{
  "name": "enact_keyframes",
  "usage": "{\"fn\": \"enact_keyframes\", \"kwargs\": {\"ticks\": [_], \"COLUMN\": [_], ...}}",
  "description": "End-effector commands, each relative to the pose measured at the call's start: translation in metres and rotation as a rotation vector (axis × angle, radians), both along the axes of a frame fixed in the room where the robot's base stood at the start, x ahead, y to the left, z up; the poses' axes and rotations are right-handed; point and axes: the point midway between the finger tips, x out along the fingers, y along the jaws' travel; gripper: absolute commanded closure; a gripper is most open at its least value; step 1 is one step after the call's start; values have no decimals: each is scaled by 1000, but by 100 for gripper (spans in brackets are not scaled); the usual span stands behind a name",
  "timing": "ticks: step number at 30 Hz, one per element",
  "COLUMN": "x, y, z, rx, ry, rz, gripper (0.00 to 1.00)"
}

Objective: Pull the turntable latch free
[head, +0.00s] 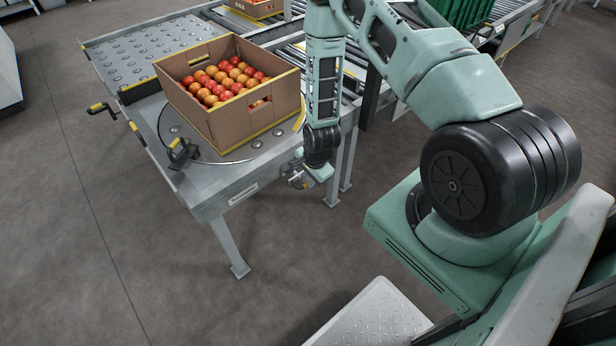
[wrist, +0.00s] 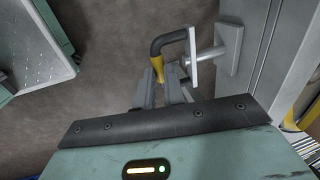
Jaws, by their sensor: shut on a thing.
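The turntable latch handle (wrist: 172,39) is a bent black bar with a yellow end, beside a pale plate and a metal pin on the table's side, in the wrist view. My gripper (wrist: 162,76) is shut on the yellow end of this handle. In the head view my gripper (head: 301,181) is low at the near right side of the turntable table, and the latch is too small there to make out. The round turntable plate (head: 262,146) carries a cardboard box (head: 235,126) of red and orange tomatoes. A label (head: 243,194) is on the table's front edge.
A black clamp-like part (head: 181,153) stands at the plate's left edge. Another yellow and black handle (head: 101,107) sticks out at the table's left side. A roller conveyor (head: 292,50) adjoins behind. The floor (head: 130,240) in front of the table is clear.

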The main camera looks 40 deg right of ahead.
Motion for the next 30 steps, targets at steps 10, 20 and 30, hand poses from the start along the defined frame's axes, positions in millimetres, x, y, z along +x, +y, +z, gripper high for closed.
{"fn": "enact_keyframes", "kwargs": {"ticks": [10, 20, 30], "x": [-4, -9, -25], "y": [0, -1, -1], "z": [0, 36, 115], "rx": [1, 0, 0], "ry": [10, 6, 7], "rz": [-1, 0, -2], "gripper": [68, 68, 68]}}
